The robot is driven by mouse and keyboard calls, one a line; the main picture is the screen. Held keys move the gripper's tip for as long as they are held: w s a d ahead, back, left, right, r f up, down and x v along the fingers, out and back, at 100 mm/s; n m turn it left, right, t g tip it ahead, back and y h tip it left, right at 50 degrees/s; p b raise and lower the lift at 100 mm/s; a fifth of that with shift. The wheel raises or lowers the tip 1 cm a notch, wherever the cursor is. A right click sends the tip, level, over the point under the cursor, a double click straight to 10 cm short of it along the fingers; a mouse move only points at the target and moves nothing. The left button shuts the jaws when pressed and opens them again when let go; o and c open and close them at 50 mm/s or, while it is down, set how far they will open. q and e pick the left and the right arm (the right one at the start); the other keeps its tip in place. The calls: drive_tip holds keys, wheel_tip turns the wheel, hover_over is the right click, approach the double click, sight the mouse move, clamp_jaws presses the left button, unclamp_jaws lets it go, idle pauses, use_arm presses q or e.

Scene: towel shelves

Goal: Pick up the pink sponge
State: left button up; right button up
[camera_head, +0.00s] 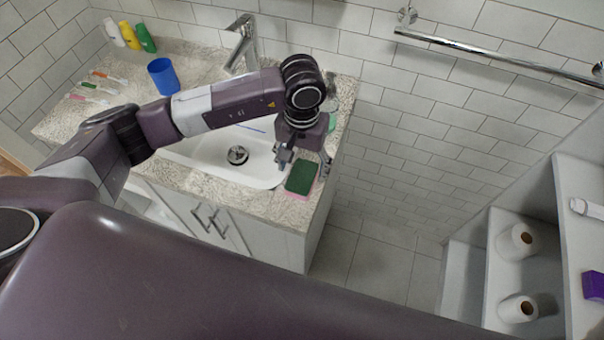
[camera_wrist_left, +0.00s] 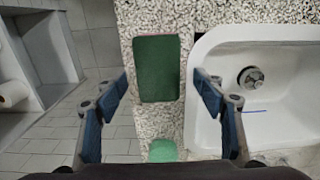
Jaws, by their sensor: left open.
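The pink sponge (camera_head: 299,180) lies on the speckled counter to the right of the sink, with its dark green face up and a thin pink edge showing. In the left wrist view the sponge (camera_wrist_left: 157,68) is between the two fingers, beyond their tips. My left gripper (camera_head: 283,160) is open and empty, above the counter just beside the sponge at the sink's right rim. Its two blue-padded fingers (camera_wrist_left: 165,85) are spread wide, one on each side of the sponge in the picture. My right gripper is not in view.
The white sink (camera_head: 215,160) is directly left of the sponge, with the faucet (camera_head: 243,45) behind. A light green item (camera_wrist_left: 163,150) lies on the counter near the sponge. Shelves with paper rolls (camera_head: 517,241) are at right.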

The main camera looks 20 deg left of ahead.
use_arm(q)
wheel_tip(320, 180, down, 2)
drive_tip(key=shift+d+f, duration=0.15)
drive_tip(key=shift+f, duration=0.3)
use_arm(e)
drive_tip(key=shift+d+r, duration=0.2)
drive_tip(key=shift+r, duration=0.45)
use_arm(q)
drive_tip(key=shift+w, duration=0.1)
drive_tip(key=shift+c, duration=0.5)
drive_tip(key=c, duration=0.7)
drive_tip(key=shift+r, duration=0.1)
